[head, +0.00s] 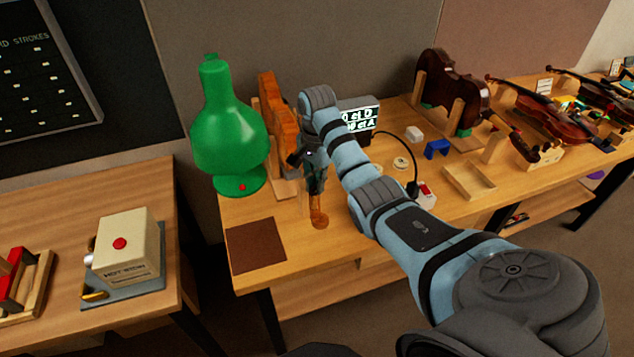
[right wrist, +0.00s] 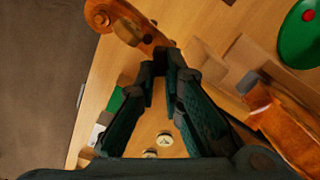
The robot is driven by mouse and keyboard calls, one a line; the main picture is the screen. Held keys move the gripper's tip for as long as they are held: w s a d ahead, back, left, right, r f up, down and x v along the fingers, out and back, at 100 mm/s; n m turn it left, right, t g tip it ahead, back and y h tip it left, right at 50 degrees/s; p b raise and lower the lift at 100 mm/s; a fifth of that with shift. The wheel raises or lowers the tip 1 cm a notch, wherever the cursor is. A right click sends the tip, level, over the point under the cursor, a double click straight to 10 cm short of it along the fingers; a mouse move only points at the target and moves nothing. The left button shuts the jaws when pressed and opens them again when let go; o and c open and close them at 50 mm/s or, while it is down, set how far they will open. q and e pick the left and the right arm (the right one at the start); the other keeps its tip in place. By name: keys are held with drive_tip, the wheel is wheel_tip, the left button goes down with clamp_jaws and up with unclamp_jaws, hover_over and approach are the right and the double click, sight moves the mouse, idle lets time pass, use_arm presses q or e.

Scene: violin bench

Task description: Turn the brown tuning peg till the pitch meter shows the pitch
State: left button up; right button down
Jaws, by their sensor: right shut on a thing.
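The orange-brown violin's scroll (head: 318,218) shows below my right gripper in the head view. The scroll and pegbox also show at the upper left of the right wrist view (right wrist: 104,18). My right gripper (head: 314,172) is at the pegbox, and its fingers (right wrist: 163,66) are closed together in the wrist view. They are shut on the brown tuning peg, which they mostly hide. The pitch meter (head: 366,118) has a lit screen with lines for D and A; my right arm covers part of it, so its figures are not fully readable. My left gripper is not in view.
A brown mat (head: 256,245) lies at the bench's front left. A wooden tray (head: 468,182), a blue block (head: 437,149) and other violins (head: 548,110) are to the right. A cream box (head: 128,250) is on the left table.

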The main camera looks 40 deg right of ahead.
drive_tip(key=n, duration=0.4)
drive_tip(key=shift+w+a, duration=0.1)
drive_tip(key=shift+w, duration=0.1)
drive_tip(key=shift+w+n, duration=0.15)
drive_tip(key=shift+n, duration=1.45)
drive_tip(key=c, duration=1.7)
unclamp_jaws()
drive_tip(key=shift+a, duration=0.1)
